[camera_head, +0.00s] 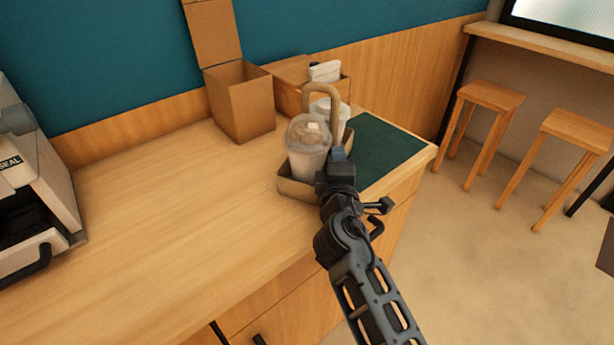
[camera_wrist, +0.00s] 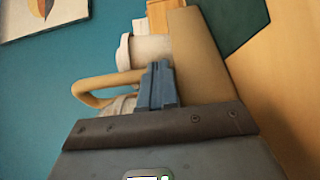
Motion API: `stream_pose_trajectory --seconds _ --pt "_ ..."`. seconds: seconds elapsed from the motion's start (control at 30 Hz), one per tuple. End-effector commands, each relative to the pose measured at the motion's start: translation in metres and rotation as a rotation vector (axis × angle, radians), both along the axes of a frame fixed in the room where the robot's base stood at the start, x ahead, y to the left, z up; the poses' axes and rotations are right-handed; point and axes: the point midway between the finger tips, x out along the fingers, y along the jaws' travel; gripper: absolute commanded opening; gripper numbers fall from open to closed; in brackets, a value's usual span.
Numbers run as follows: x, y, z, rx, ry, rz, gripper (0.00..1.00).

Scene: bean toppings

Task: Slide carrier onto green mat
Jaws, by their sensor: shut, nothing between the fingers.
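The carrier (camera_head: 297,189) is a tan tray with an arched handle (camera_head: 321,92), standing on the wooden counter. It holds lidded clear cups (camera_head: 307,160). The dark green mat (camera_head: 391,152) lies at the counter's right end, to the right of the carrier. My gripper (camera_head: 338,157) is shut and empty at the carrier's near right side, and it hides part of the carrier. In the wrist view, the shut fingers (camera_wrist: 158,85) are in front of the carrier's tan wall (camera_wrist: 196,60). I cannot tell whether they touch it.
An open cardboard box (camera_head: 240,103) and a wooden holder (camera_head: 292,85) with white items stand behind the carrier against the wall. A sealing machine (camera_head: 35,185) is at the far left. The counter's left middle is clear. Stools (camera_head: 490,97) stand on the floor at right.

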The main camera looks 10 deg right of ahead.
Motion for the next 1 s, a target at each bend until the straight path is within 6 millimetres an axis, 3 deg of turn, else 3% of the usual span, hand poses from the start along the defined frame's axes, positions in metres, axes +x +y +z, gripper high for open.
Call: stream_pose_trajectory --seconds 0.03,0.13,1.0 --pt "0.01 -0.017 0.001 0.001 -0.001 -0.008 0.0" --pt "0.025 -0.037 0.001 0.002 0.0 -0.007 0.0" --pt "0.021 -0.03 0.0 0.0 0.001 -0.001 0.0"
